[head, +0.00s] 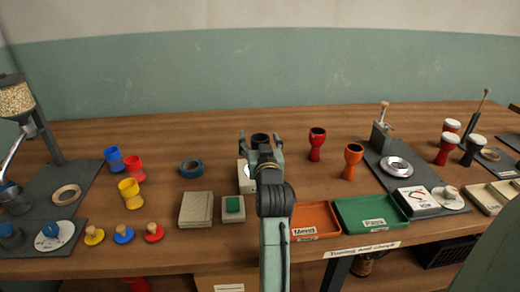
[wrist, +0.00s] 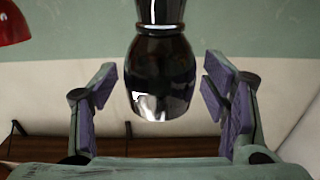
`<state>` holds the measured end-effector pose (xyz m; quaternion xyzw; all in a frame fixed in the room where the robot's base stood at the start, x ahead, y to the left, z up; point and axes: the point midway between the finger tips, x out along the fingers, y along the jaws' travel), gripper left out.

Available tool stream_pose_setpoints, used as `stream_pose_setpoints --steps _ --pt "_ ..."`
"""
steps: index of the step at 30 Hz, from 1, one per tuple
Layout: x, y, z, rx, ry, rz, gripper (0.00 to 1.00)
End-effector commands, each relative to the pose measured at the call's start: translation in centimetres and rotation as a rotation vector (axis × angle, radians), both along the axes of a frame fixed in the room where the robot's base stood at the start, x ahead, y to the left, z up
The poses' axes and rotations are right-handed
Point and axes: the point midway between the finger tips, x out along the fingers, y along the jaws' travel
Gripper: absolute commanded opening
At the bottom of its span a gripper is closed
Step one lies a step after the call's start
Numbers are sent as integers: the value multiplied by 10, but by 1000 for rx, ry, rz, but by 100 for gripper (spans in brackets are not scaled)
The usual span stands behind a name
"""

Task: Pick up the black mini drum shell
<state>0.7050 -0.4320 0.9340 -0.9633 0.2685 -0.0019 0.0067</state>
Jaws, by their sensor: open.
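The black mini drum shell (wrist: 160,72) is glossy and fills the middle of the wrist view, between the two purple-padded fingers. A gap shows on each side of it. In the head view only the dark top of the shell (head: 260,138) shows; my gripper and arm hide the rest. My gripper (head: 262,147) is open around the shell. It also shows in the wrist view (wrist: 161,88), with its fingers spread wide and not touching the shell.
A red shell (head: 317,144) and an orange shell (head: 353,161) stand to the right. An orange tray (head: 316,222) and a green tray (head: 371,214) lie in front. A blue tape roll (head: 191,168) and a green-topped block (head: 233,207) are at left.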

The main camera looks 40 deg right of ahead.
Motion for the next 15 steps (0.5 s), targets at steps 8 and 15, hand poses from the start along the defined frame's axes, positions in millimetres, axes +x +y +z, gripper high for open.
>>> stream_pose_setpoints --steps 8,15 --pt "0 0 0 0 0 0 54" --pt "0 0 0 0 0 0 38"
